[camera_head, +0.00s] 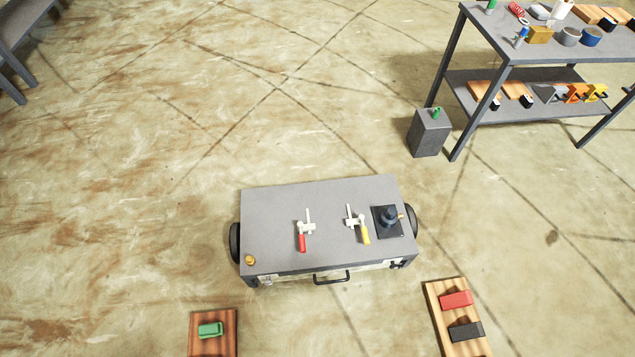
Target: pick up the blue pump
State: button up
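Two things could be the blue pump, and I cannot tell which for sure. A small upright blue item with a pale top (522,37) stands near the front left edge of the far table (560,54). Nothing is touching either one. My gripper is not in view.
The box also carries a red-handled clamp (302,242) and a yellow-handled clamp (364,234). Wooden boards with a green block (210,330) and a red block (456,299) lie in front. A grey block (430,133) stands by the table. Floor at left is open.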

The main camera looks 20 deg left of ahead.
aim_at(388, 224)
jog(key=i+j+u, duration=0.35)
jog(key=i, duration=0.45)
jog(key=i+l+u, duration=0.1)
jog(key=i+u, duration=0.3)
jog(key=i, duration=0.4)
jog(key=i+z, duration=0.15)
